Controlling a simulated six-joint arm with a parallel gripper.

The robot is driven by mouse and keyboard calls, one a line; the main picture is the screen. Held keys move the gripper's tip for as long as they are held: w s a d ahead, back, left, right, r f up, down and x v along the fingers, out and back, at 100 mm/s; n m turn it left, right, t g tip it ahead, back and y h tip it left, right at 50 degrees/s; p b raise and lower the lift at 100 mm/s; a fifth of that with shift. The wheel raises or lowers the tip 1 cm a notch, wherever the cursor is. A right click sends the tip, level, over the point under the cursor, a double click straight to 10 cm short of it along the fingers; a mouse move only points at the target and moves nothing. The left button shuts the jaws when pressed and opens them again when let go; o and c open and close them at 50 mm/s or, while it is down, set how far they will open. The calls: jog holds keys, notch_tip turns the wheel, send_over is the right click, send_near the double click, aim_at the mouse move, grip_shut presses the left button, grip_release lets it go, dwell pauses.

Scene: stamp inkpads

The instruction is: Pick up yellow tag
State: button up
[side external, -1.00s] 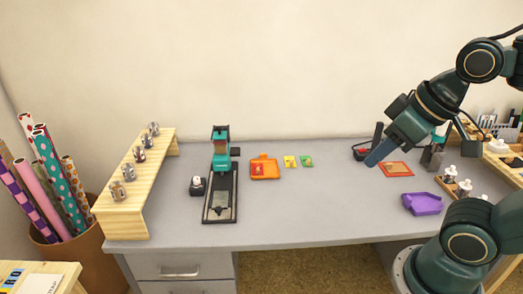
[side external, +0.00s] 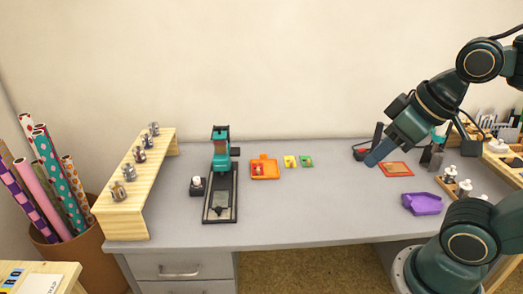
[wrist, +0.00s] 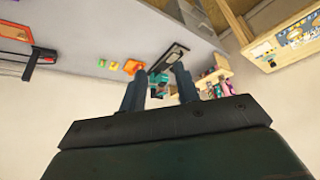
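The yellow tag (side external: 290,161) lies on the grey desk in the side view, between an orange tray (side external: 264,168) and a green tag (side external: 306,161). It also shows small in the wrist view (wrist: 115,65). My gripper (side external: 373,159) is raised over the right part of the desk, well to the right of the yellow tag. In the wrist view its two fingers (wrist: 159,88) stand apart with nothing held between them.
A teal press (side external: 220,157) stands left of the tray, beside a wooden rack (side external: 135,190) of small stamps. An orange-red mat (side external: 396,169) and a purple tray (side external: 422,204) lie at the right. The desk in front of the tags is clear.

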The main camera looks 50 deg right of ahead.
jog(key=o, duration=0.4)
